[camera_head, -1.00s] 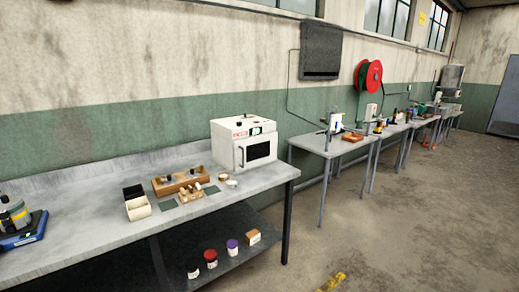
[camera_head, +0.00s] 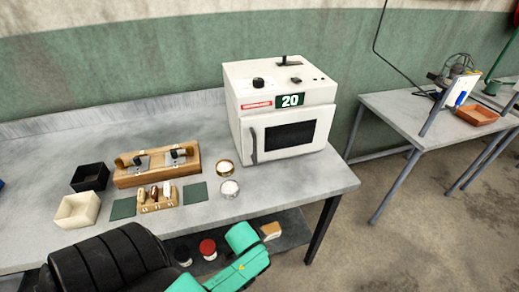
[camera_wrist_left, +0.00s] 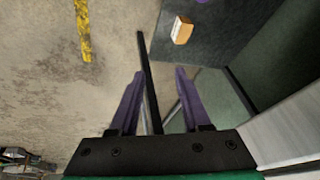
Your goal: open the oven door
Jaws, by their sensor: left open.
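The white oven (camera_head: 280,105) stands on the right end of the grey bench, its front turned towards me. Its door (camera_head: 290,137) is closed, with a dark window and an upright grey handle (camera_head: 254,146) at its left edge. A display on its upper front reads 20. My left arm shows at the bottom of the head view, below the bench front, but its fingertips are not visible there. In the left wrist view my left gripper (camera_wrist_left: 152,72) is open, with purple fingers apart and nothing held. The oven handle is not clear in that view. My right gripper is not in view.
Two small round dishes (camera_head: 229,189) sit on the bench (camera_head: 318,184) just in front of the oven. Left of them are a wooden rack (camera_head: 128,181) and small boxes. A dark bench leg (camera_wrist_left: 149,70) shows beyond my fingers, with a small box (camera_wrist_left: 182,30) on the lower shelf.

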